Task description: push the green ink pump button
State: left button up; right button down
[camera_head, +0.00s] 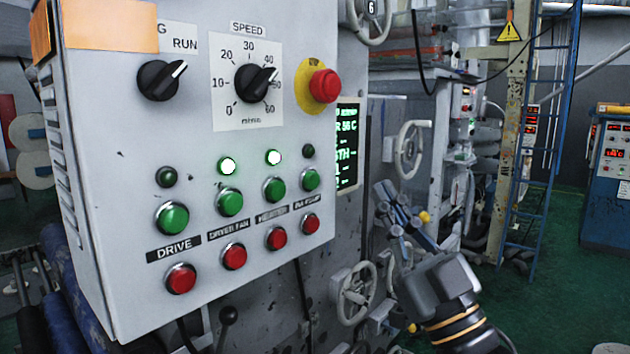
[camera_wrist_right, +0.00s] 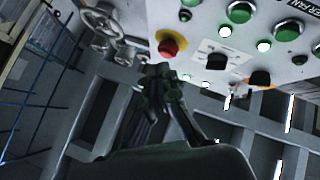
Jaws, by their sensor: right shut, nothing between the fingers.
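The green ink pump button (camera_head: 311,180) is the rightmost of the green buttons on the grey control panel (camera_head: 120,120) in the head view. The small lamp (camera_head: 308,151) above it is dark, and a red button (camera_head: 310,223) sits below its label. My right gripper (camera_head: 387,208) is shut and empty, to the right of the panel and apart from the button. Its dark fingers also show in the right wrist view (camera_wrist_right: 156,82), with the panel beyond them. My left gripper is in neither view.
A red emergency stop (camera_head: 325,86) juts from the panel's upper right, with two black knobs to its left. The dryer fan lamp (camera_head: 228,166) and heater lamp (camera_head: 273,157) are lit. A handwheel (camera_head: 353,293) is near my right gripper.

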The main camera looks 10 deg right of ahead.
aim_at(311, 180)
jog(key=w+a, duration=0.5)
jog(key=w, duration=0.1)
jog(key=shift+w, duration=0.2)
jog(key=shift+w+a, duration=0.1)
jog(key=shift+a, duration=0.05)
dwell(1.3)
jog(key=shift+w+a, duration=0.2)
jog(key=shift+w+a, duration=0.25)
jog(key=shift+w, duration=0.15)
dwell(0.9)
jog(key=shift+s+d, duration=0.1)
jog(key=shift+s, duration=0.05)
jog(key=shift+s+d+p, duration=0.3)
jog(key=shift+s+d, duration=0.15)
jog(key=shift+s, duration=0.05)
dwell(0.3)
